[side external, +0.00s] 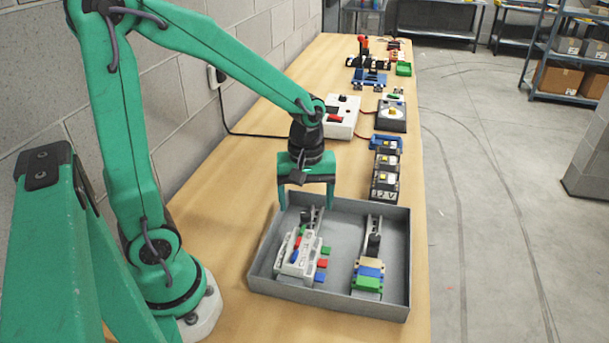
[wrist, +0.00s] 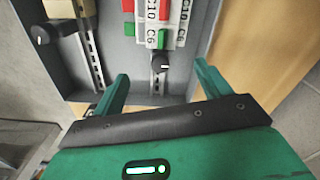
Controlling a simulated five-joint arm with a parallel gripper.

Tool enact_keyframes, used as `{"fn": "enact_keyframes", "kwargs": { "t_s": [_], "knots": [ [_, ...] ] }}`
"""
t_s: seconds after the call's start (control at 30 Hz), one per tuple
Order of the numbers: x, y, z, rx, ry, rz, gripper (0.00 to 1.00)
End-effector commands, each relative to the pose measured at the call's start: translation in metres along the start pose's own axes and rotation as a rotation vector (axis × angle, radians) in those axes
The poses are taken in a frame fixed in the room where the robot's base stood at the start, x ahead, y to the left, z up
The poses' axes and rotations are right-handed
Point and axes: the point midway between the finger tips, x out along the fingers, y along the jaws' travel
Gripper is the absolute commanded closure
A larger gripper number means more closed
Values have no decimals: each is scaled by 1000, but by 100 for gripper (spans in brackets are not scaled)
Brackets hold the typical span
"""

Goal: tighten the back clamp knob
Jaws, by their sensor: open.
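A grey metal tray (side external: 400,225) holds two slotted rails. The rail nearer the wall carries white modules marked C10 and C6 (wrist: 181,30) with red and green parts. Its dark clamp knob (wrist: 158,66), with a short pale mark, shows between my finger ends in the wrist view. The other rail has a second dark clamp knob (side external: 374,243), also at the left in the wrist view (wrist: 40,35), beside tan, blue and green blocks (side external: 368,270). My gripper (side external: 307,196) is open and empty over the tray's far left part, seemingly above the nearer-wall knob, without visible contact.
Several loose-looking devices sit at the far bench end. The wooden bench (side external: 235,185) is bare between tray and wall.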

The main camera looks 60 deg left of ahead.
Motion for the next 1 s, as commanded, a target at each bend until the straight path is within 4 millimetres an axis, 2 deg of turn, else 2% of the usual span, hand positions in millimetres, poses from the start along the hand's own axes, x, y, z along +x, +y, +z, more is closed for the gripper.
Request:
{"fn": "enact_keyframes", "kwargs": {
  "t_s": [0.27,0.67,1.0],
  "knots": [
    [0,0,0,-138,0,0,24],
    [1,0,0,-140,0,0,24],
    [12,0,0,-139,-1,-1,24]
  ]
}}
